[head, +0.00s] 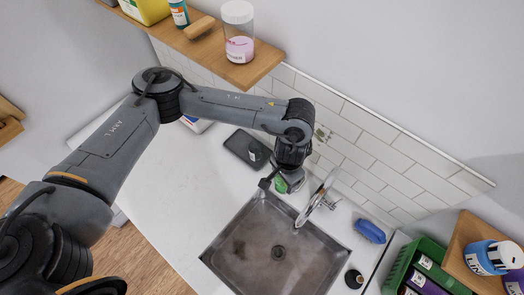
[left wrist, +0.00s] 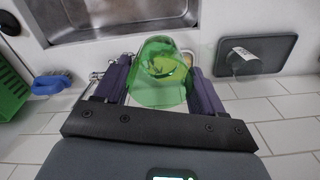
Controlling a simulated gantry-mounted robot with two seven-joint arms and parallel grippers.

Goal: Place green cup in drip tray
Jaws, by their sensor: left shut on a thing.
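The green cup (head: 281,186) is see-through and mostly hidden by my left gripper (head: 278,179) in the head view. In the left wrist view the green cup (left wrist: 160,88) sits between the two purple-grey fingers of my left gripper (left wrist: 156,80), which is shut on it. The gripper is by the back corner of the sink, near the faucet. The dark grey drip tray (head: 236,143) lies on the counter just left of the gripper in the head view, and to the right of the cup in the left wrist view (left wrist: 284,50). My right gripper is out of view.
A tiled wall is behind.

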